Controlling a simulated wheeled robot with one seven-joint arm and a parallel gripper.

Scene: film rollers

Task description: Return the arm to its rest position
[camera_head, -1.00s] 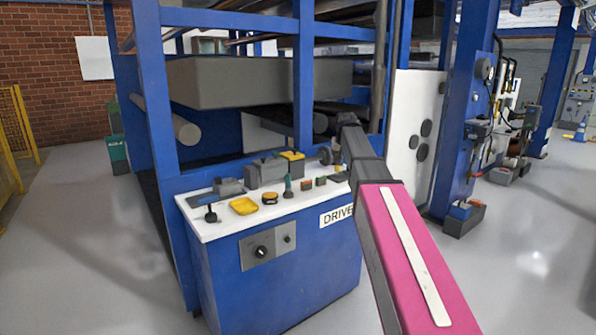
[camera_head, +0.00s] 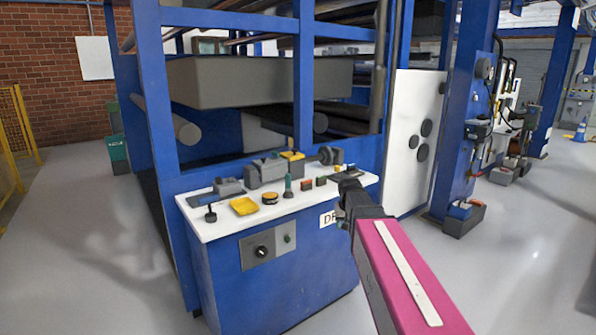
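My arm, with a pink link, reaches in from the lower right in the head view. Its dark end, my gripper (camera_head: 349,190), is by the right front edge of the white-topped blue counter (camera_head: 225,208), covering part of the front label. The fingers are small and dark at this angle, so I cannot tell whether they are open or hold anything.
A blue machine frame (camera_head: 160,90) rises behind. A white panel (camera_head: 413,140) stands right.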

